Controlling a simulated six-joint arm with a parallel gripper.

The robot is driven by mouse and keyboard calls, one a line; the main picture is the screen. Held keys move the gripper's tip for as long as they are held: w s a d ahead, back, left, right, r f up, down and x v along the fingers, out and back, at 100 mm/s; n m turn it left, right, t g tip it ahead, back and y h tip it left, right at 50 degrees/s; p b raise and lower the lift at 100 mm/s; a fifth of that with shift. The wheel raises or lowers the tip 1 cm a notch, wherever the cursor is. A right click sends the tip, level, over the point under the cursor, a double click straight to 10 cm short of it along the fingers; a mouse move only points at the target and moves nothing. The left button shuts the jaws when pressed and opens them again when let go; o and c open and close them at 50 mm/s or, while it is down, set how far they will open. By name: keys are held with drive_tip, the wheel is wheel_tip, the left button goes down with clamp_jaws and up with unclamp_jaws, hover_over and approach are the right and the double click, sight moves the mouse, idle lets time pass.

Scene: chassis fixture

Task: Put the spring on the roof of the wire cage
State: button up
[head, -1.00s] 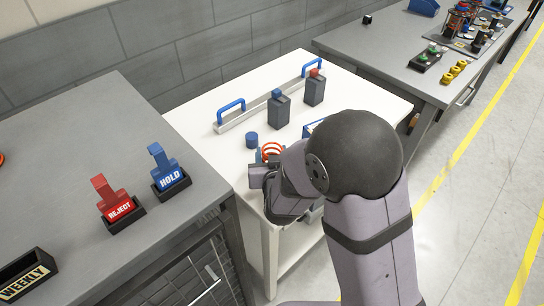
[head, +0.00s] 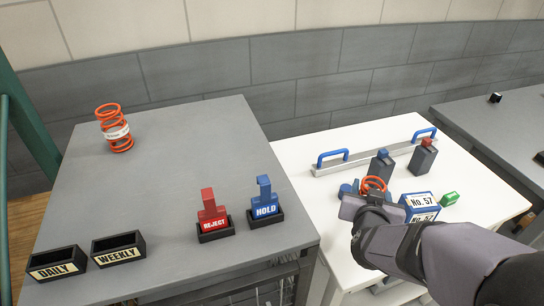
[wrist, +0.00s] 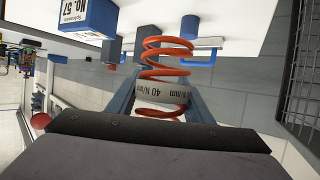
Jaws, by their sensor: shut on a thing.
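My gripper (head: 366,202) is shut on an orange coil spring (head: 374,183) above the white table. In the wrist view the held spring (wrist: 166,60) stands between the two fingers (wrist: 162,100), with a pale band reading "40 N/mm". A second orange spring (head: 115,130) with a white band stands alone at the back left of the grey top (head: 170,160). Dark wire mesh (head: 275,288) shows below the front right of that grey top, mostly cut off. Mesh also shows at the right edge of the wrist view (wrist: 298,80).
Red REJECT (head: 211,215) and blue HOLD (head: 265,203) stamps stand along the grey top's right side. DAILY (head: 57,262) and WEEKLY (head: 118,247) trays sit front left. A No. 57 box (head: 420,203) is beside my gripper. The grey top's middle is clear.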

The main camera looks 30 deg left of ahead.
wheel_tip(320, 180, up, 24)
drive_tip(key=n+g+y+p, duration=0.8)
drive_tip(key=n+y+p, duration=0.35)
drive_tip(key=p, duration=0.55)
hover_over(227, 127)
drive_tip(key=shift+r+n+h, duration=0.2)
drive_tip(key=shift+n+h, duration=0.05)
drive_tip(key=shift+n, duration=0.1)
drive_tip(key=shift+w+f+b, duration=0.1)
drive_tip(key=shift+f+b, duration=2.55)
drive_tip(key=shift+f, duration=2.35)
